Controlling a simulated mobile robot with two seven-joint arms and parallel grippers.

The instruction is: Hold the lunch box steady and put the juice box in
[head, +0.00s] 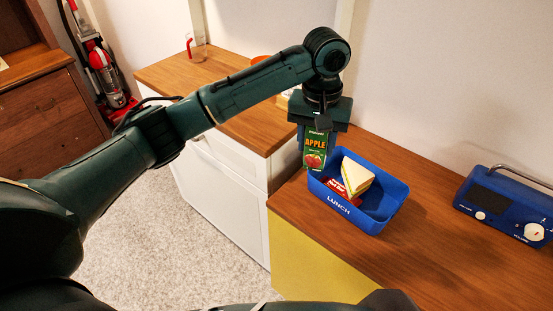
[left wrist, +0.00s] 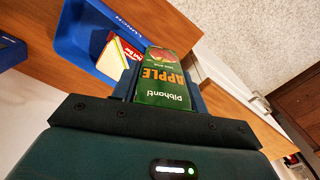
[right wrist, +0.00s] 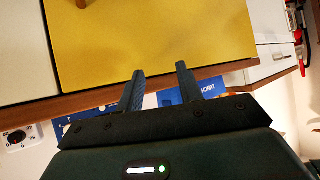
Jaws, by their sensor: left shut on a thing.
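The juice box is a green carton marked APPLE (head: 315,152). My left gripper (head: 317,132) is shut on it and holds it upright at the back left corner of the lunch box; I cannot tell its exact height over the rim. It also shows in the left wrist view (left wrist: 163,82). The blue lunch box (head: 345,211) stands open on the wooden counter with a sandwich (head: 355,177) and a red packet (head: 342,191) inside. My right gripper (right wrist: 160,88) is open and empty in the right wrist view, with the lunch box (right wrist: 208,86) beyond its fingers, apparently not touching.
A blue radio (head: 507,207) stands on the counter to the right. The wooden counter (head: 440,260) is clear between it and the lunch box. A white cabinet (head: 225,195) with a wooden top stands to the left. A red vacuum cleaner (head: 103,65) is at the far left.

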